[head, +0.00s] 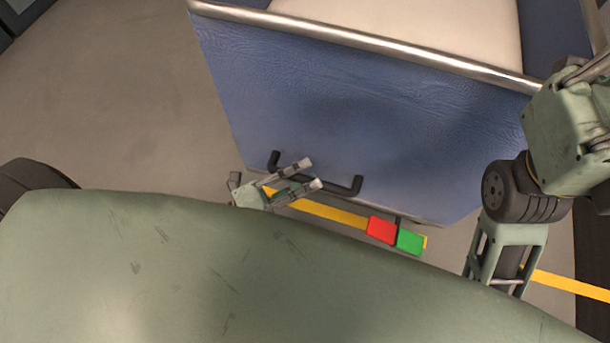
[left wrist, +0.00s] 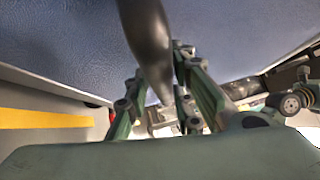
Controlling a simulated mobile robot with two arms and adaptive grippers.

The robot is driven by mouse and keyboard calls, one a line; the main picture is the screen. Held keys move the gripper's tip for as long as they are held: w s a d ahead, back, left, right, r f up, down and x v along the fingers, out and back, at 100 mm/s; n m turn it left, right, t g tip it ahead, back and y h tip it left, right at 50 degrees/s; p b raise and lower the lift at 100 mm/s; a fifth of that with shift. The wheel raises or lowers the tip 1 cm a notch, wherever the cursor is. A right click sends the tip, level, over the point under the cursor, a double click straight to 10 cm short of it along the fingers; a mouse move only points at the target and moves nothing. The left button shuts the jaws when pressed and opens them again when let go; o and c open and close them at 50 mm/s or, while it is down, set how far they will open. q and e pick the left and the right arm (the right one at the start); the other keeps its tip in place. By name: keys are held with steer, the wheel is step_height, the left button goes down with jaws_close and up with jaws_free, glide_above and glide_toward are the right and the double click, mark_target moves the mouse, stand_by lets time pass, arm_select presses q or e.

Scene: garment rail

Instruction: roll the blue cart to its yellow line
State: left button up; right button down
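The blue cart (head: 350,115) fills the upper middle of the head view, with a metal rim and a pale inside. A black handle (head: 357,186) is on its near side. My left gripper (head: 311,174) is at the handle's left part, its two fingers apart. In the left wrist view the dark handle bar (left wrist: 148,45) runs down between the open fingers; I cannot tell whether they touch it. The yellow line (head: 330,211) lies on the floor by the cart's near lower edge and also shows in the left wrist view (left wrist: 45,118).
A red block (head: 381,230) and a green block (head: 410,241) sit side by side at the yellow line, below the cart's near edge. My own green body covers the bottom of the head view. Grey floor (head: 120,90) left of the cart is clear.

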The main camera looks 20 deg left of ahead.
arm_select(q)
steer(key=shift+o, duration=1.1)
steer(key=v, duration=1.2)
